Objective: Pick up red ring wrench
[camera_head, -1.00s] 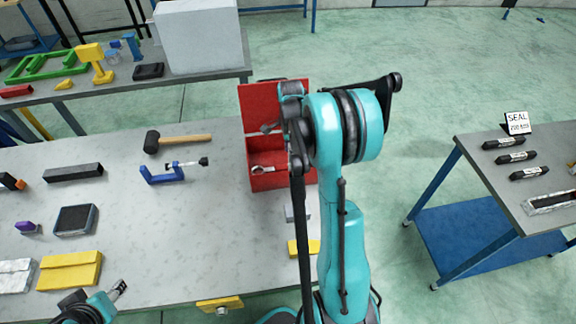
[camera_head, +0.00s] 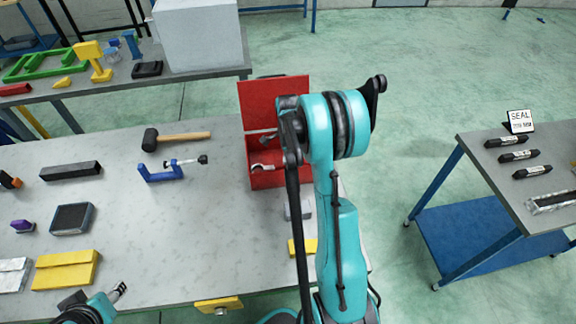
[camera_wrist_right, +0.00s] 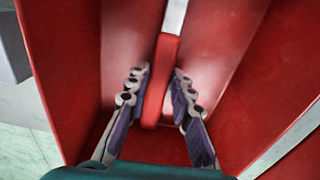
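The red ring wrench (camera_wrist_right: 159,85) lies in the red toolbox (camera_head: 274,104). In the right wrist view its red handle runs between my fingers and a silver shank shows above. In the head view a pale ring end shows inside the box, partly hidden by my arm. My right gripper (camera_wrist_right: 162,85) is down inside the box, open, with one purple-padded finger on each side of the handle. I cannot tell whether the fingertips touch it. My left gripper (camera_head: 118,290) is low over the bench's front edge, far from the box; its opening is too small to read.
The toolbox walls stand close around my right gripper. On the grey bench (camera_head: 180,230) lie a mallet (camera_head: 180,137), a blue clamp (camera_head: 165,172), a black bar (camera_head: 70,171) and a yellow case (camera_head: 67,270). The bench middle is clear. A side table (camera_head: 550,165) stands at right.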

